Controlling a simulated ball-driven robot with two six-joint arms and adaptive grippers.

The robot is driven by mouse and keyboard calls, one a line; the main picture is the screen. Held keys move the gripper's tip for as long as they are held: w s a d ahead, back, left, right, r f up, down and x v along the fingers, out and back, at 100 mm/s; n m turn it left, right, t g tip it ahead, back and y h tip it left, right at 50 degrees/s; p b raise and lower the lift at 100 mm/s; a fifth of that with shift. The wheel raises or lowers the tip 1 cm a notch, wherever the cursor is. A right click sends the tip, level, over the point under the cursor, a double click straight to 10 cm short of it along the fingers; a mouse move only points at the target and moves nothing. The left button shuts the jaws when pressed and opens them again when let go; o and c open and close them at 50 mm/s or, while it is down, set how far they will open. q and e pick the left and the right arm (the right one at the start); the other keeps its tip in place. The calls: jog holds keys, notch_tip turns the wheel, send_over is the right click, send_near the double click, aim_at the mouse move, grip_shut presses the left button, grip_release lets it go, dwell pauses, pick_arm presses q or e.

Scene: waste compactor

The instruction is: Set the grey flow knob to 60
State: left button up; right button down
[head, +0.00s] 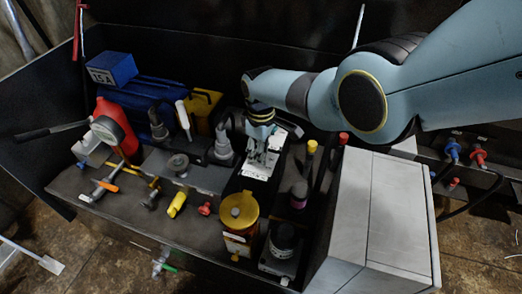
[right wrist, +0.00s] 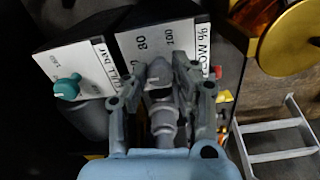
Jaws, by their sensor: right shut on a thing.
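My right gripper (head: 260,158) reaches down onto a white dial plate (head: 258,172) on the dark console in the head view. In the right wrist view its fingers (right wrist: 158,88) are shut around the grey flow knob (right wrist: 159,73). The knob sits at the white plate marked FLOW % (right wrist: 155,42). The numbers 80 and 100 show beyond the knob; the other marks are hidden by the knob and fingers. I cannot tell which number the knob points to. My left gripper is not in view.
A teal knob (right wrist: 67,88) on a second white plate marked bar stands left of the flow plate. An amber-topped canister (head: 239,210) and a black round part (head: 284,238) stand near the gripper. A large grey box (head: 375,215) stands to the right.

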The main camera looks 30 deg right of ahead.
dwell(0.5)
jog(key=c, duration=1)
grip_release()
jog(key=shift+c, duration=0.2)
notch_tip(320, 180, up, 12)
